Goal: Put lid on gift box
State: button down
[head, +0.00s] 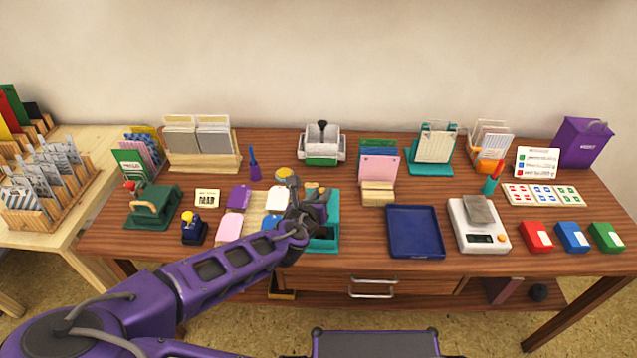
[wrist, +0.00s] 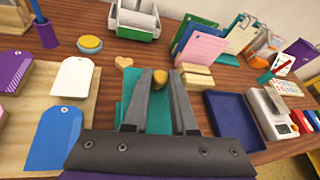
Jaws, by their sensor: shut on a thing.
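A teal piece (head: 335,212) lies on the table under my gripper, at the middle of the table in the head view. Whether this knob belongs to the lid is not clear. In the head view my gripper (head: 313,205) and arm hide much of the teal piece.
Coloured tags on boards (head: 234,222) lie left of my gripper. A round yellow-topped tin (wrist: 90,43) and a wooden heart (wrist: 124,62) lie just behind. A dark blue tray (head: 415,231) and a scale (head: 478,225) stand to the right. Card holders line the back.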

jog(key=shift+f+b, duration=2.25)
jog(key=shift+b, duration=0.05)
jog(key=shift+f, duration=0.65)
jog(key=shift+f, duration=0.45)
dwell(0.6)
jog(key=shift+c, duration=0.8)
grip_release()
jog(key=shift+r+p, duration=2.9)
jog(key=shift+r, duration=0.65)
jog(key=shift+s, duration=0.1)
